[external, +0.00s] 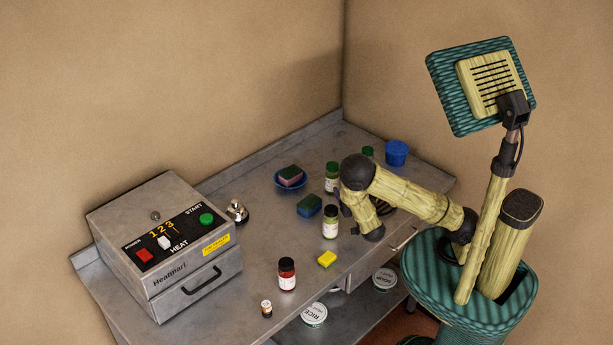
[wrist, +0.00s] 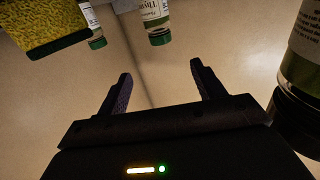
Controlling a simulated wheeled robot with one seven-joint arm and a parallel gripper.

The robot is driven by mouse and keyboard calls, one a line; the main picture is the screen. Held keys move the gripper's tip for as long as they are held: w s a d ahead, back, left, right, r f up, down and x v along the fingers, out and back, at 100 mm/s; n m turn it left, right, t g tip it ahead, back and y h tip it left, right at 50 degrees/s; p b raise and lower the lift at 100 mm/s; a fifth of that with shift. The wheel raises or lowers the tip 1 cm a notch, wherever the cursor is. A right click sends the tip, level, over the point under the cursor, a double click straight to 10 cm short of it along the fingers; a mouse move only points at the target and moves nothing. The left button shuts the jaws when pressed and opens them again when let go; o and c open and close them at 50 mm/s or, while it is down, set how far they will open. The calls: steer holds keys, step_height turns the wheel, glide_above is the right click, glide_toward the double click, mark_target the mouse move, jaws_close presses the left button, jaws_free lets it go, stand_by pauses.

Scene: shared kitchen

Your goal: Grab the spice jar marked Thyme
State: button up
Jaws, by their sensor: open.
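In the wrist view, which is upside down, a jar (wrist: 155,12) with a label that seems to read Thyme and a green cap stands beyond my fingertips, near the middle. My gripper (wrist: 160,78) is open and empty, with its two fingers apart and the jar clear of them. In the external view my gripper (external: 346,207) is low over the right part of the counter, partly hidden by my arm. Two green-capped jars show there, one left of my arm (external: 332,178) and one behind it (external: 367,152); their labels are too small to read.
A black-capped jar (wrist: 300,65) is close on the right in the wrist view. Another green-capped jar (wrist: 95,25) and a sponge (wrist: 45,35) are at upper left.

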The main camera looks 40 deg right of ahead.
mark_target(335, 169)
steer(key=shift+w, duration=0.1)
steer(key=p+x, duration=0.1)
steer(key=x, duration=1)
steer(key=shift+w+d, duration=0.15)
steer(key=shift+w, duration=0.1)
steer(key=shift+w+d, duration=0.1)
steer(key=shift+w, duration=0.15)
steer(key=p+x, duration=0.2)
steer(key=x, duration=0.3)
steer(key=shift+w+f, duration=0.2)
steer(key=shift+c, duration=0.2)
jaws_close()
